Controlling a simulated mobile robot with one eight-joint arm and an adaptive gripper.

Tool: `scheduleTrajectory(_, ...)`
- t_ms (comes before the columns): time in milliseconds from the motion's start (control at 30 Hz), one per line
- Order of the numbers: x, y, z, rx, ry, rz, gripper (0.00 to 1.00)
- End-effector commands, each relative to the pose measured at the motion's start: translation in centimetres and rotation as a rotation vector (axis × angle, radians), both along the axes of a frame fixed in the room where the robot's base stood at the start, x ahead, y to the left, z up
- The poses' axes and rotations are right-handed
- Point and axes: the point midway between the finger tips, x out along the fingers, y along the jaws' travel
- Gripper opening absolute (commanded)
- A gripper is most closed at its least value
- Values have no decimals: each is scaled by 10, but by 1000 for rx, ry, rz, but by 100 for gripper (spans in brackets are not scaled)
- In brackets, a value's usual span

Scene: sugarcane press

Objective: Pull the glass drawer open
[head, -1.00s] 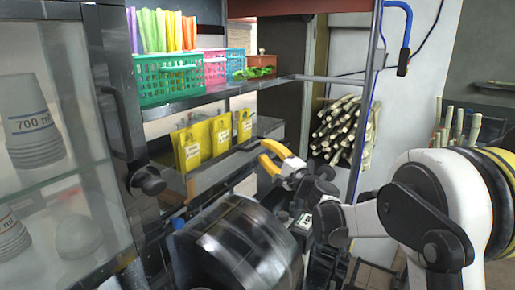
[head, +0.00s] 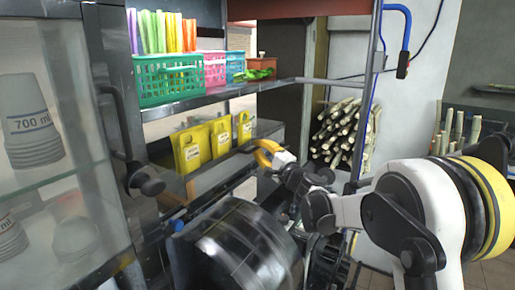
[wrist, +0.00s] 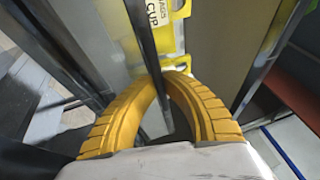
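The drawer (head: 205,180) is a long grey tray below the basket shelf, with yellow packets (head: 190,150) standing in it. In the head view my gripper (head: 256,150) is at the drawer's front edge, toward its right end. In the wrist view the yellow fingers (wrist: 154,78) come together on both sides of a thin dark rim (wrist: 146,45), the drawer's front edge. They look shut on it. A yellow packet (wrist: 172,25) shows just beyond the rim. The fingers' far sides are hidden.
A glass-doored cabinet (head: 60,180) with stacked cups and a dark handle stands at left. A dark drum-shaped thing (head: 240,245) is below the drawer. Coloured baskets (head: 170,80) stand on the shelf above. Cane stalks (head: 338,130) are behind at right.

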Motion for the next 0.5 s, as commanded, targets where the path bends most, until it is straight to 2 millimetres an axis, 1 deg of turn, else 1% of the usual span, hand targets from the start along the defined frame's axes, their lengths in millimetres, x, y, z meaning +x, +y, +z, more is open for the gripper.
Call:
scheduleTrajectory(167, -5, -8, 0, -1, 0, -1, 0)
scheduleTrajectory(267, -11, -17, 0, -1, -1, -2, 0)
scheduleTrajectory(500, -32, -50, 0, -1, -1, -3, 0)
